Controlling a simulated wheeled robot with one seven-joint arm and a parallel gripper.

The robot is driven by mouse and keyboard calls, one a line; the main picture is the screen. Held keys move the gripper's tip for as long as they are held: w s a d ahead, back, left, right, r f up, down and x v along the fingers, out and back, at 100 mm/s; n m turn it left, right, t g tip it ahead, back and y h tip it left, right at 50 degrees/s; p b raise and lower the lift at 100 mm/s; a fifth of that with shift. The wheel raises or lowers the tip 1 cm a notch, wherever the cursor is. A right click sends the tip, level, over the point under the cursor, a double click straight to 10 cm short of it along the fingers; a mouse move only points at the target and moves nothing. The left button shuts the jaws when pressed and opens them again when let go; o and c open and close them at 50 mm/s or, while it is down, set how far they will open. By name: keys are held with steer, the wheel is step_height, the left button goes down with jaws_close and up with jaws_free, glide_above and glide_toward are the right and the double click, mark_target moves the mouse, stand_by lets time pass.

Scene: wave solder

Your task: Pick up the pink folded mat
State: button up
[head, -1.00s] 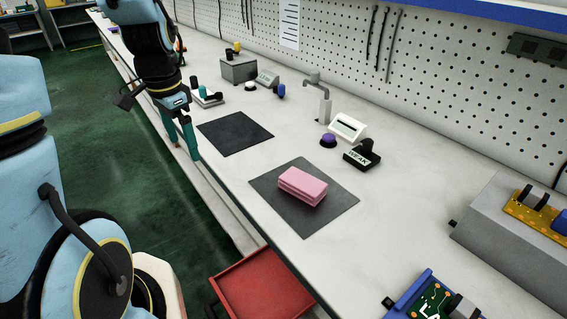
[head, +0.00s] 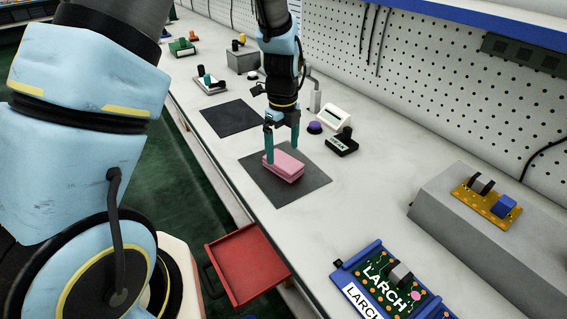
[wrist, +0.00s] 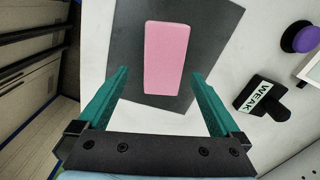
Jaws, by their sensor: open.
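The pink folded mat (head: 284,166) lies on a dark square pad (head: 306,188) on the white bench. In the wrist view the pink mat (wrist: 167,57) lies lengthwise ahead of the fingers, with the dark pad (wrist: 124,60) around it. In the wrist view my gripper (wrist: 157,75) has one finger on each side of the mat's line, and nothing is between the tips. I cannot tell whether a finger touches the mat.
A black stamp labelled WEAK (head: 342,142) and a purple button (head: 315,127) sit right of the pad. A second dark pad (head: 231,118) lies farther back. A red drawer (head: 246,262) sticks out at the front. A blue LARCH board holder (head: 385,285) is at the lower right.

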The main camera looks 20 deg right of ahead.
mark_target(283, 160)
steer(key=shift+w+d+f+p, duration=0.15)
steer(key=shift+f+p, duration=0.5)
steer(key=shift+f, duration=0.7)
steer(key=shift+w+d+f+p, duration=0.15)
steer(key=shift+f+p, duration=0.45)
steer(key=shift+f, duration=0.75)
steer(key=shift+a, duration=0.1)
steer(key=shift+c, duration=0.2)
steer(key=c, duration=1.4)
steer(key=shift+r, duration=0.15)
